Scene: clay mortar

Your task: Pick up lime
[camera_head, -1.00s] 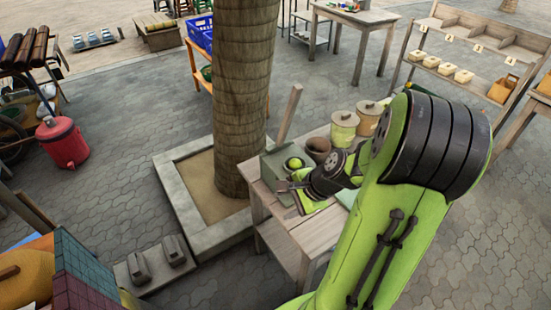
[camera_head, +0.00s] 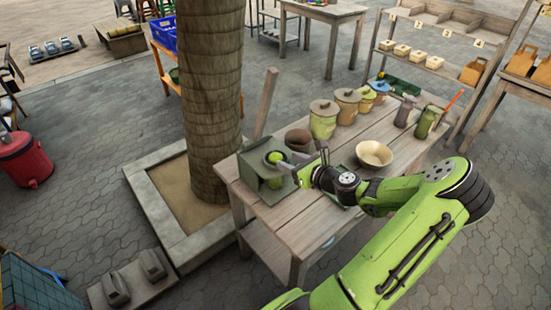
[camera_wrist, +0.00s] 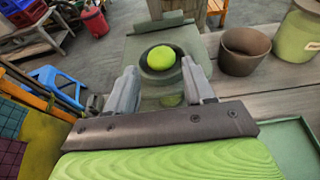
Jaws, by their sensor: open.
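The lime (camera_wrist: 161,57) is a bright green ball resting in a dark round holder on a grey-green block-like stand (camera_wrist: 143,45). In the head view the lime (camera_head: 275,157) shows on the stand (camera_head: 256,172) at the near left end of the wooden table. My gripper (camera_wrist: 162,85) is open and empty. In the wrist view its two grey fingers stand to the left and right, with the lime showing between and beyond them. In the head view my gripper (camera_head: 302,166) is just right of the lime. I cannot tell whether either finger touches the stand.
A brown pot (camera_head: 298,139), lidded jars (camera_head: 323,120) and a cream bowl (camera_head: 374,154) stand on the table (camera_head: 290,222). A tree trunk (camera_head: 209,100) rises close to the table's left end. A wooden post (camera_head: 265,104) stands behind the lime's stand.

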